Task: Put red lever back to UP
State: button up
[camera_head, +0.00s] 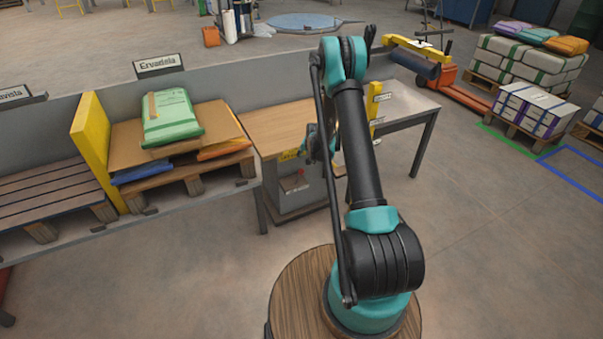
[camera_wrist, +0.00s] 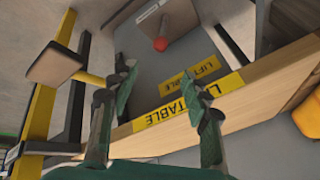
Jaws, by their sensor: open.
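The red lever's round knob (camera_wrist: 160,44) shows at the top middle of the wrist view, in front of a small plate on the grey lift cabinet (camera_wrist: 150,75). In the head view the small red lever (camera_head: 300,172) is on the cabinet's face, below the wooden table top. Whether it points up or down is not clear. My gripper (camera_wrist: 160,82) is open and empty, its two green fingers apart. The knob lies beyond the fingertips, roughly between them, not touched. In the head view my gripper (camera_head: 318,143) is at the table's edge, partly hidden by my arm.
The wooden lift table edge (camera_wrist: 245,85) with yellow "LIFT TABLE" labels crosses close behind my fingers. A yellow post (camera_wrist: 40,115) stands at left. Left of the table, a green sack (camera_head: 170,117) lies on cardboard over a pallet. Floor in front is clear.

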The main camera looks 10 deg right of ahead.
aim_at(302, 171)
jog(key=x, duration=1.7)
jog(key=shift+a+f, duration=0.1)
jog(key=shift+f, duration=0.05)
jog(key=shift+c, duration=0.4)
grip_shut()
